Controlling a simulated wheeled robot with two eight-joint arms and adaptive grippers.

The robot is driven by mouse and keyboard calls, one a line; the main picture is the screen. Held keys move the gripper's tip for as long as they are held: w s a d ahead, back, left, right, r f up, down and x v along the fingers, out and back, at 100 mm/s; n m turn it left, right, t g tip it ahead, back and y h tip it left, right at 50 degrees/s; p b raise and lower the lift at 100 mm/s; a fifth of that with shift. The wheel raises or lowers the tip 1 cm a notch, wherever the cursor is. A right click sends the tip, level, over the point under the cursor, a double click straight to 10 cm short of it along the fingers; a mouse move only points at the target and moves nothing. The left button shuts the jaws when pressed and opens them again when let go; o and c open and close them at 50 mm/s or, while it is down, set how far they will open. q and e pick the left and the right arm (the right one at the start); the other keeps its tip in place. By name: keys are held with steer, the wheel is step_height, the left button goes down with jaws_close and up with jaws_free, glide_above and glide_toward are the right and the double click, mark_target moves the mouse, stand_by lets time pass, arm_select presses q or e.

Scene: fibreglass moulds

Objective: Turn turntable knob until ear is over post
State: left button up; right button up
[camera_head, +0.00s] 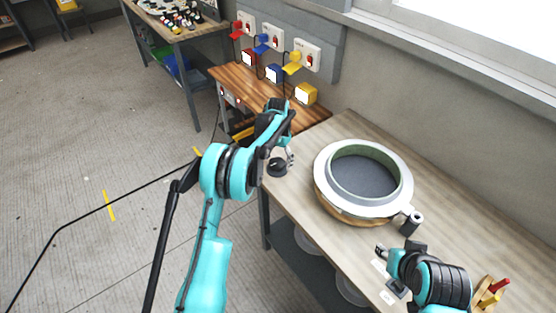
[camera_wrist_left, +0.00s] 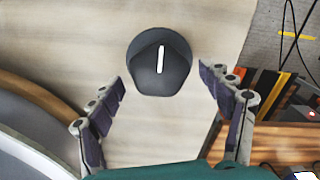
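The black knob (camera_head: 277,167) stands on the table near its left edge. In the left wrist view the knob (camera_wrist_left: 160,75) shows a white line on top. My left gripper (camera_wrist_left: 162,88) is open, its fingers on either side just below the knob and apart from it. In the head view the left gripper (camera_head: 284,158) is close over the knob. The turntable carries a round mould with a white rim (camera_head: 326,180) and a green inner wall. A dark post (camera_head: 412,223) stands at its lower right, near a small ear on the rim. My right gripper (camera_head: 386,253) is low near the post.
A wooden bench (camera_head: 240,77) with red, blue and yellow devices stands behind the left arm. The tabletop between knob and mould is clear. A pale wall runs along the back.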

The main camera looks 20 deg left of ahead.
mark_target(278, 161)
arm_select(q)
steer(key=shift+r, duration=0.1)
step_height(278, 161, up, 12)
stand_by(0.5)
